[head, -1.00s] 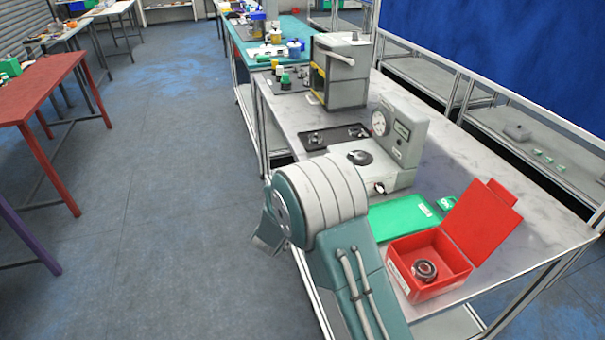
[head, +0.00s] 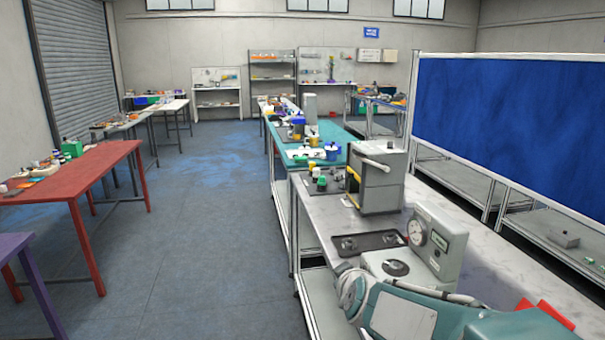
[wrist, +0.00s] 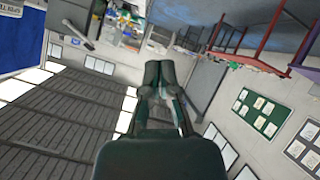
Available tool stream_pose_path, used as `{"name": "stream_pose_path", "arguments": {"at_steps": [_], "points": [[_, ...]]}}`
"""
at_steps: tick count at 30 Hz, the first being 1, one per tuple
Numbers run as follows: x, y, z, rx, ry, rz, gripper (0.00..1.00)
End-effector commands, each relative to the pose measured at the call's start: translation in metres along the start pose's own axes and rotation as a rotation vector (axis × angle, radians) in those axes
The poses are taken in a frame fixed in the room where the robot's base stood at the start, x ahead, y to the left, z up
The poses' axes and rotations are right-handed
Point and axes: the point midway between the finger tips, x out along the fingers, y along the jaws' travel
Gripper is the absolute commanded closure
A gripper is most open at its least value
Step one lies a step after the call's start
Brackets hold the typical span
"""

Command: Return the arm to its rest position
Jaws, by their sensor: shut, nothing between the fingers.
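My arm (head: 405,312) shows at the bottom right of the head view, a teal and grey link lying low in front of the near workbench. My gripper is outside the head view. In the wrist view my gripper (wrist: 160,68) is shut, with its dark fingers together and nothing held between them.
The near workbench (head: 478,262) carries a gauge instrument (head: 436,240), a dark tray (head: 368,243) and a grey boxy machine (head: 377,178). A piece of the red box (head: 550,312) shows behind my arm. A red table (head: 75,170) stands left. The floor between (head: 215,230) is clear.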

Motion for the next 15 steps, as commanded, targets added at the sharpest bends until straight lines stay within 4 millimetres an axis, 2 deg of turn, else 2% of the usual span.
{"name": "stream_pose_path", "arguments": {"at_steps": [1, 8, 15], "points": [[-0.020, 0.001, 0.003, 0.038, -0.017, -0.029, 1.00], [-0.101, -0.010, 0.039, 0.217, -0.180, -0.139, 1.00], [-0.185, -0.020, 0.099, 0.407, -0.416, -0.129, 1.00]]}}
